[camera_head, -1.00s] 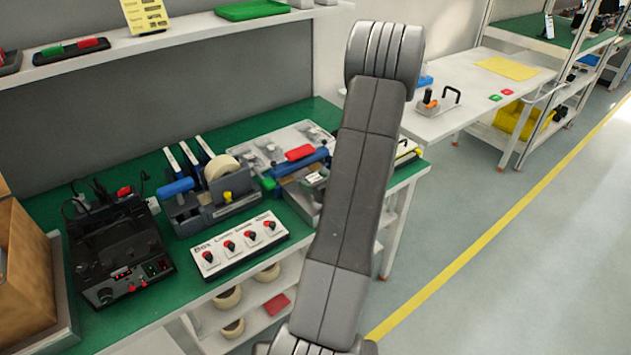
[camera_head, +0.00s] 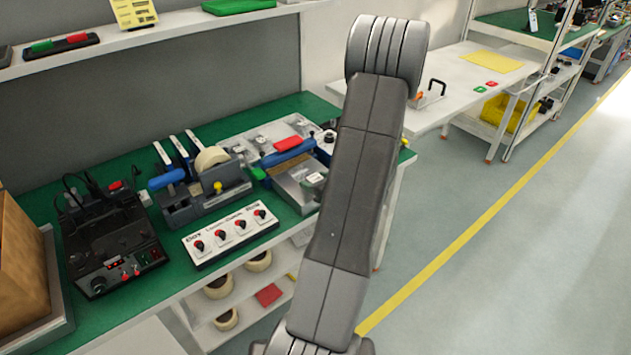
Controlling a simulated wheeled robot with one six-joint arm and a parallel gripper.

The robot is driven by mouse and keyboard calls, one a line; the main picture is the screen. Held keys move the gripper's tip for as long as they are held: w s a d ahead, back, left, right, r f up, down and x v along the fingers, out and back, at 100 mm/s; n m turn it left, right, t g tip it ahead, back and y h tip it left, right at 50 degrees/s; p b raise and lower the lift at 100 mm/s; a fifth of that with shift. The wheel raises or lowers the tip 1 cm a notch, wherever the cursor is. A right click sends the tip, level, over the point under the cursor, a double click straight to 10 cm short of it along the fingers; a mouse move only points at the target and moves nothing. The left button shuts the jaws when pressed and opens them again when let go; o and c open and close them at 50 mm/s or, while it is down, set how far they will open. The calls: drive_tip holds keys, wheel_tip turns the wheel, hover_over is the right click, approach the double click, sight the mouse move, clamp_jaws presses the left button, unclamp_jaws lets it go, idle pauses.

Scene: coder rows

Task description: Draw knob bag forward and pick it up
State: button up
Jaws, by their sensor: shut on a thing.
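My gripper is outside the picture; only a large grey link of my arm shows, running from upper middle to bottom middle and hiding the bench's right end. I cannot make out a knob bag. A white panel with several red-and-black knobs (camera_head: 231,234) lies at the front of the green bench top (camera_head: 168,279). A small black knob (camera_head: 330,137) shows at the back of the bench, just left of my arm. A flat red item (camera_head: 268,295) lies on the shelf below the bench.
A black control unit (camera_head: 112,246) and a cardboard box (camera_head: 20,265) stand at left. A tape dispenser (camera_head: 205,188) and a metal fixture with a blue handle (camera_head: 289,153) stand behind the panel. A white table (camera_head: 455,75) is at right. The floor beside the yellow line is clear.

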drive_tip(key=o, duration=1.1)
drive_tip(key=shift+c, duration=0.2)
drive_tip(key=v, duration=1.4)
drive_tip(key=shift+w+a, duration=0.1)
drive_tip(key=shift+a, duration=0.05)
drive_tip(key=x, duration=1.3)
drive_tip(key=shift+w+a+f, duration=0.15)
drive_tip(key=shift+w+f, duration=0.05)
drive_tip(key=shift+w, duration=0.05)
drive_tip(key=shift+s, duration=0.1)
